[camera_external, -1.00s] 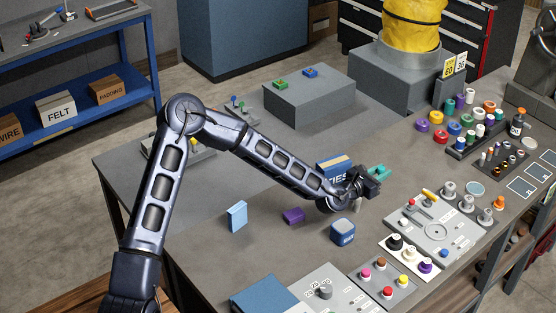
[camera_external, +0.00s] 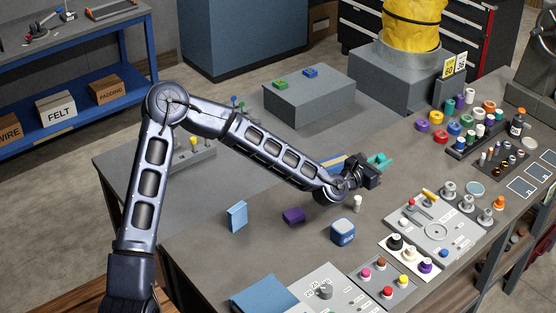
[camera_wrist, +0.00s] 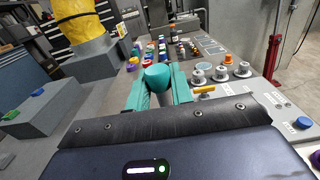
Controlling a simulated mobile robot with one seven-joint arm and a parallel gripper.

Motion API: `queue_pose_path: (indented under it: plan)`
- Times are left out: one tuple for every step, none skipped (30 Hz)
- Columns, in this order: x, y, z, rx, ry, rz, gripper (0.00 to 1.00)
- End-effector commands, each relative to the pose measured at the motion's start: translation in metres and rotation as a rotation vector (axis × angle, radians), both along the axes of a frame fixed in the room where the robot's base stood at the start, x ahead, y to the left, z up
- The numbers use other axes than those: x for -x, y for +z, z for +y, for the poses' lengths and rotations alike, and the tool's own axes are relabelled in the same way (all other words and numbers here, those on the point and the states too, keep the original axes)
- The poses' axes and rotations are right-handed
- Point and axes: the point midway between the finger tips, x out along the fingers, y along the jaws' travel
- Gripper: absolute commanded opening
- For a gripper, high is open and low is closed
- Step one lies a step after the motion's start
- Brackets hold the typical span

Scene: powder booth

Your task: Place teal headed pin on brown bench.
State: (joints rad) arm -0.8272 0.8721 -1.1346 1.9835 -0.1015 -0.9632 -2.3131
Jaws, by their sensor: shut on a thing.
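My gripper (camera_external: 379,160) has teal fingers and is held above the bench, pointing right in the outside view. In the wrist view it is shut on the teal headed pin (camera_wrist: 157,76), whose rounded head shows between the fingertips. In the outside view I cannot separate the pin from the teal fingers. The broad brownish-grey bench (camera_external: 265,255) lies below my arm. A brown wooden surface (camera_external: 68,296) shows at the lower left; I cannot tell which one is the brown bench.
A small white peg (camera_external: 357,203) and a blue-white block (camera_external: 342,231) stand below my gripper. A purple block (camera_external: 293,215) and a light blue block (camera_external: 237,215) are left. A control panel (camera_external: 436,229) lies right. A grey box (camera_external: 309,99) stands behind.

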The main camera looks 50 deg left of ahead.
Motion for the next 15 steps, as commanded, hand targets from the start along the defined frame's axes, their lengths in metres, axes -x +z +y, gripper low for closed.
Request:
queue_pose_path:
  plan:
    - [0.0, 0.013, 0.001, -0.002, 0.002, -0.004, 0.0]
    - [0.0, 0.02, 0.001, -0.001, 0.002, -0.004, 0.0]
    - [0.0, 0.028, 0.0, -0.001, 0.001, -0.002, 0.0]
    - [0.0, 0.034, 0.0, -0.001, 0.0, -0.002, 0.0]
    - [0.0, 0.04, 0.001, -0.002, 0.001, -0.003, 0.0]
    - [0.0, 0.048, 0.001, -0.001, 0.001, -0.002, 0.0]
    - [0.0, 0.047, 0.006, 0.0, 0.006, 0.001, 0.0]
    - [0.001, 0.044, 0.013, 0.0, 0.014, 0.003, 0.0]
    - [0.001, 0.044, 0.02, 0.001, 0.022, 0.003, 0.0]
    - [0.002, 0.043, 0.027, 0.001, 0.029, 0.004, 0.0]
    - [0.002, 0.043, 0.032, 0.001, 0.035, 0.004, 0.0]
    - [0.003, 0.043, 0.04, 0.001, 0.044, 0.004, 0.0]
    - [0.004, 0.043, 0.047, 0.001, 0.051, 0.005, 0.0]
    - [0.004, 0.042, 0.054, 0.001, 0.059, 0.005, 0.0]
    - [0.005, 0.042, 0.063, 0.0, 0.069, 0.006, 0.0]
